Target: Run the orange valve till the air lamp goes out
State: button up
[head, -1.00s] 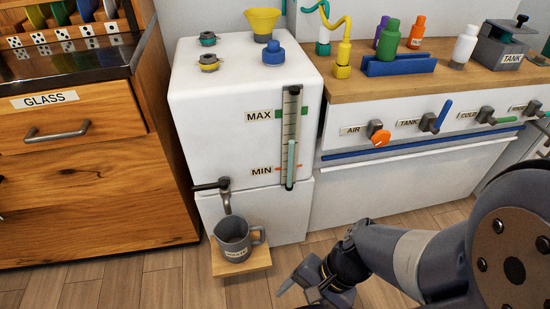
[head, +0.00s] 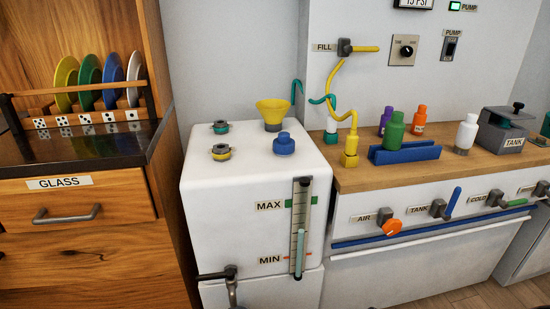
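No lamp labelled air shows in the head view. My gripper is out of the picture.
A TANK valve with a blue lever (head: 451,203) and a COLD valve with a green lever (head: 508,202) are right of the orange valve. A blue rail (head: 430,229) runs below them. The white tank (head: 215,190) stands left. Bottles (head: 394,128) stand on the wooden counter.

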aim_at(393, 226)
jog(key=k+l, duration=0.1)
jog(key=i+l, duration=0.1)
jog(key=l, duration=0.3)
jog(key=l+z, duration=0.1)
jog(key=l, duration=0.35)
jog(key=i+l+z, duration=0.1)
jog(key=l, duration=0.3)
jog(key=i, duration=0.1)
